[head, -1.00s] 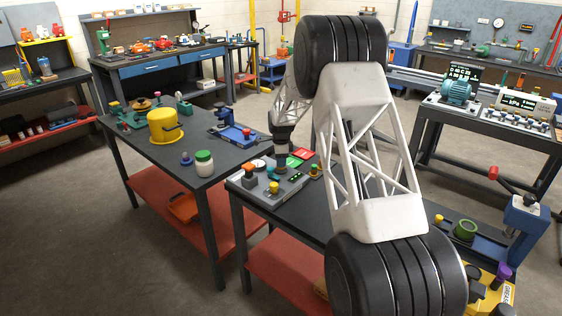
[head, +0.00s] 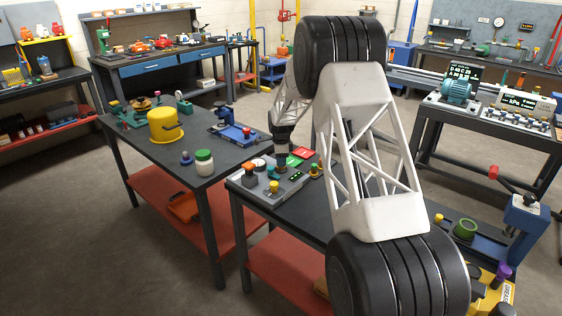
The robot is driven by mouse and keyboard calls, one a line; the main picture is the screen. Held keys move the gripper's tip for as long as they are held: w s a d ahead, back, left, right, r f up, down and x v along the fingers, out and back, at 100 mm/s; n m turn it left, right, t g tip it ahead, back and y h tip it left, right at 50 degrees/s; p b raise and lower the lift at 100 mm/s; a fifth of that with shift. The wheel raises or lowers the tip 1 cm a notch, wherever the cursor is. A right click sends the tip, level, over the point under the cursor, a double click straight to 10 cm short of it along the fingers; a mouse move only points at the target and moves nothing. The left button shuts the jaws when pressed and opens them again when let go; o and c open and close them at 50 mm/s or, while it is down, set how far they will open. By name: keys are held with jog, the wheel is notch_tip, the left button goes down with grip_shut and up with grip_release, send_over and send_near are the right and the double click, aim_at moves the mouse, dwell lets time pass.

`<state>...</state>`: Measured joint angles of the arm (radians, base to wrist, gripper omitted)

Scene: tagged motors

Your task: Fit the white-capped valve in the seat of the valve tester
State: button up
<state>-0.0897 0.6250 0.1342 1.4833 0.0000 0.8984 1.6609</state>
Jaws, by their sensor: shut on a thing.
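The valve tester appears to be the grey box (head: 290,187) with coloured valves and knobs, at the near-left end of the dark front bench. My gripper (head: 282,152) points down just above the back of this box, beside a green and red panel. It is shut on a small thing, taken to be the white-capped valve. The jaws and my wrist hide its cap, and its lower end is too small to make out. I cannot tell whether it touches the seat, which I cannot pick out either.
An orange-and-black valve (head: 249,173) and a yellow knob (head: 274,186) stand up from the box near my gripper. My arm hides much of the front bench.

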jog(key=shift+f, duration=0.6)
dwell(1.7)
jog(key=o, duration=1.1)
jog(key=shift+c, duration=0.2)
jog(key=shift+r, duration=0.15)
jog(key=shift+r, duration=3.1)
